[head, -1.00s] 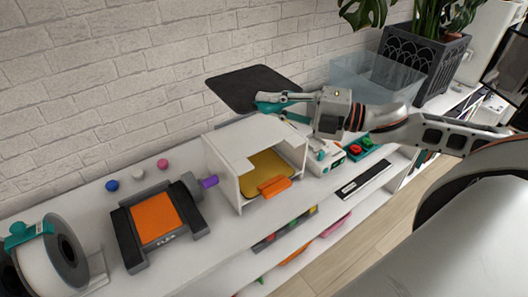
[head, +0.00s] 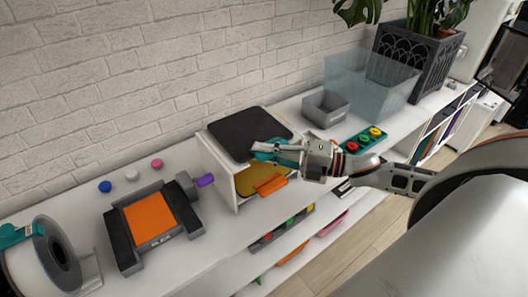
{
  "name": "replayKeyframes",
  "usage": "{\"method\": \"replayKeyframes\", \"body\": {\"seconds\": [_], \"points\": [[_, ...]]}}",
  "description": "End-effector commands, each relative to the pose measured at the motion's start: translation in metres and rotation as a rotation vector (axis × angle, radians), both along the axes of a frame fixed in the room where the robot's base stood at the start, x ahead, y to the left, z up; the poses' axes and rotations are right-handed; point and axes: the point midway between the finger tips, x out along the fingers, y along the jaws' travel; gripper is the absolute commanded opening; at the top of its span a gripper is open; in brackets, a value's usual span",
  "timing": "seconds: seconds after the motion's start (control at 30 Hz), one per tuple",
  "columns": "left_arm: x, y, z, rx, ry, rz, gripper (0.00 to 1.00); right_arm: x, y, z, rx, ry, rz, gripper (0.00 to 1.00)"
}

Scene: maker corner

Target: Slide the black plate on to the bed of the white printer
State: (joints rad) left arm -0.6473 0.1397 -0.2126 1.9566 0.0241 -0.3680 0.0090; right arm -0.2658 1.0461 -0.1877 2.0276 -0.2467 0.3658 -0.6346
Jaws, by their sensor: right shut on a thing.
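The black plate (head: 245,131) is a flat dark square with rounded corners. My right gripper (head: 268,152), with teal fingertips, is shut on its near right edge. The white printer (head: 218,172) is an open-fronted box below and behind the plate in the picture. The plate covers most of the printer's top, and I cannot tell whether they touch. Inside the printer is a yellow-gold bed (head: 248,183) with an orange tab (head: 271,186) at its front. My gripper and the plate hide part of the bed. My left gripper is not in view.
A grey and orange printer-like device (head: 150,219) with a purple knob stands to the left. A filament spool (head: 42,262) is at far left. A grey bin (head: 325,109), a clear box (head: 370,84) and a button panel (head: 364,141) are to the right. A brick wall is behind.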

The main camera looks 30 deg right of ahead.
Motion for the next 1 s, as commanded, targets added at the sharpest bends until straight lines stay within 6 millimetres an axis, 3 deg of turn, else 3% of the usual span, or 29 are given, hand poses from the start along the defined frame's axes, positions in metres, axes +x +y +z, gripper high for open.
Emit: {"method": "replayKeyframes", "body": {"seconds": [0.17,0.2,0.27,0.57,0.77,1.0], "points": [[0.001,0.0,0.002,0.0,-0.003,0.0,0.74,0.0,0.0,-0.003,-0.002,0.002,0.0,0.0],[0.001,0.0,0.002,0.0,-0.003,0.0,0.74,-0.001,0.0,-0.004,-0.001,0.004,0.0,0.18],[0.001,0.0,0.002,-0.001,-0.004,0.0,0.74,0.0,0.0,-0.004,-0.001,0.004,0.0,0.3],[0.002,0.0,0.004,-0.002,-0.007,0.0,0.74,0.0,0.0,-0.003,-0.001,0.003,0.0,0.3],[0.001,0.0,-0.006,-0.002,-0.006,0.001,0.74,0.0,0.0,-0.009,-0.001,0.004,0.001,0.3],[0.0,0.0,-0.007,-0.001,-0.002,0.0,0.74,-0.018,-0.017,-0.008,-0.001,0.007,-0.001,0.3]]}}
